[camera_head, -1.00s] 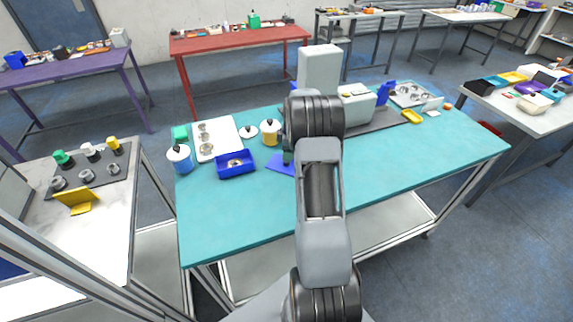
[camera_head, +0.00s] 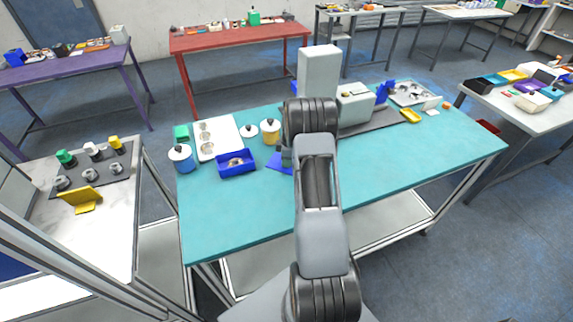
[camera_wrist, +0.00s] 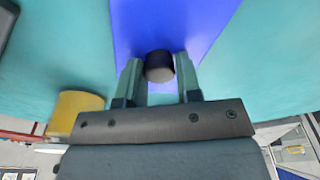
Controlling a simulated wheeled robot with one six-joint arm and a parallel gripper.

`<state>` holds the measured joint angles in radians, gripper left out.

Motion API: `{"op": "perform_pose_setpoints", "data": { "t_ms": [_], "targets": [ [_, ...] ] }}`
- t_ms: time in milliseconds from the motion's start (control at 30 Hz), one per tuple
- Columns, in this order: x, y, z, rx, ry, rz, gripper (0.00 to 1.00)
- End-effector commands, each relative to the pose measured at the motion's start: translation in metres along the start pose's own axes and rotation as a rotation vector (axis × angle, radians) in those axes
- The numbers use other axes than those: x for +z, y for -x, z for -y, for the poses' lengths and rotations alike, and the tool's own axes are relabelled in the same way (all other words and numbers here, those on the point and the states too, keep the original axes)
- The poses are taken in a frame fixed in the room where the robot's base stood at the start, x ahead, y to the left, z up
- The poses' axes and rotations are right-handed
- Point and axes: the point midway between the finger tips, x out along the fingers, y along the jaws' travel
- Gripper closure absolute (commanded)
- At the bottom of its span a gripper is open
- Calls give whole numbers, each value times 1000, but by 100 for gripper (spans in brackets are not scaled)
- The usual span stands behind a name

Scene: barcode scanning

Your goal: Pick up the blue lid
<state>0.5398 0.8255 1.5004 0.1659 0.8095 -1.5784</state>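A flat blue piece, which looks like the blue lid (camera_wrist: 180,20), lies under my gripper in the wrist view. It also shows on the teal table in the head view (camera_head: 279,162), partly hidden by my arm. A short black knob (camera_wrist: 159,66) stands in front of the blue surface. My gripper (camera_wrist: 159,70) has one finger on each side of this knob, very close to it. I cannot tell whether the fingers press on it. In the head view my arm hides most of the gripper.
A blue bin (camera_head: 236,164), a blue pot with white lid (camera_head: 182,160), a yellow pot (camera_head: 270,133) and a white tray (camera_head: 219,138) stand to the left. A grey boxy machine (camera_head: 355,105) is behind my arm. The front of the teal table (camera_head: 235,220) is clear.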

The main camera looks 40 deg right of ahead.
Motion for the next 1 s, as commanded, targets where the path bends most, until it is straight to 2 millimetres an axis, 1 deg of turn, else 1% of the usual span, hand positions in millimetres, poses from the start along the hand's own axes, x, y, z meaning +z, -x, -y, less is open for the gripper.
{"op": "perform_pose_setpoints", "data": {
  "t_ms": [33, 233, 467, 567, 667, 900, 1000],
  "targets": [
    [0, 0, 0, 0, 0, 0, 73],
    [0, 0, 0, 0, 0, 0, 92],
    [0, 1, 0, 1, 0, 0, 93],
    [-1, 6, -1, 2, 0, 0, 93],
    [-2, 20, -1, 4, 0, 0, 93],
    [-8, 63, -1, 5, 1, -1, 93],
    [-10, 78, -1, 4, 0, -1, 93]
  ]
}}
